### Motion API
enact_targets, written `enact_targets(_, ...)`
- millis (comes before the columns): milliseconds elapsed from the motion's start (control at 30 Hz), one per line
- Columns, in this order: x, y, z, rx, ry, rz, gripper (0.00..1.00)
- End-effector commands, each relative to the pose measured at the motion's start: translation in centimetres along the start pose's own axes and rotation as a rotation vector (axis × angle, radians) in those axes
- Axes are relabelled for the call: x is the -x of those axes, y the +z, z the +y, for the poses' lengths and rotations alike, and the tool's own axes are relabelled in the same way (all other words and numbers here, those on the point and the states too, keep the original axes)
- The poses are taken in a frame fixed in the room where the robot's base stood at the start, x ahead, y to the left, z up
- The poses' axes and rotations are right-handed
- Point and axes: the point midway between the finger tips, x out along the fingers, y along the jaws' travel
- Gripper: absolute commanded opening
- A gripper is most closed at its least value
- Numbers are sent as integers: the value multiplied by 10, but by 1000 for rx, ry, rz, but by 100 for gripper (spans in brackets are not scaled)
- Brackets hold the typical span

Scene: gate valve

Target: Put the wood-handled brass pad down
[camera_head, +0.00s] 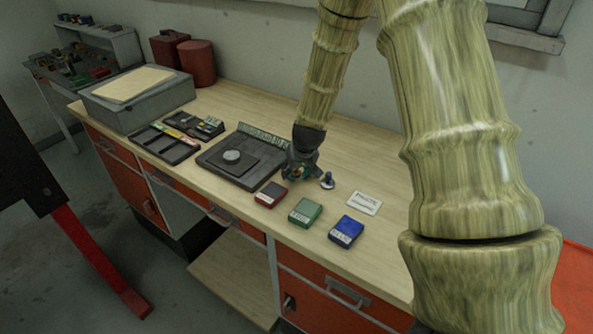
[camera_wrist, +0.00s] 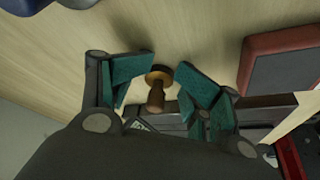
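The wood-handled brass pad shows in the wrist view as a round brass disc (camera_wrist: 159,74) with a brown wooden handle (camera_wrist: 155,98) pointing toward the camera. It lies between the two teal fingers of my gripper (camera_wrist: 165,72). The fingers are spread, with a gap visible beside the handle. The disc end is toward the wooden bench top; whether it touches the wood is hard to tell. In the head view my gripper (camera_head: 301,172) is low over the bench, and it mostly hides the pad.
A red box (camera_head: 271,194), green box (camera_head: 305,212) and blue box (camera_head: 346,231) line the front of the bench (camera_head: 390,262). A small blue-handled piece (camera_head: 327,180) stands right of my gripper, near a white card (camera_head: 364,203). A dark tray (camera_head: 222,172) is to the left.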

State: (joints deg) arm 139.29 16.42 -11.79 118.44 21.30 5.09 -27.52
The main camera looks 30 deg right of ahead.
Motion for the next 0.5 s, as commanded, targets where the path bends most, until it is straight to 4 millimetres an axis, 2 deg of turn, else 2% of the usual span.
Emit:
enact_targets(367,2,-3,0,1,1,5,49)
enact_targets(500,10,-8,0,1,1,7,49)
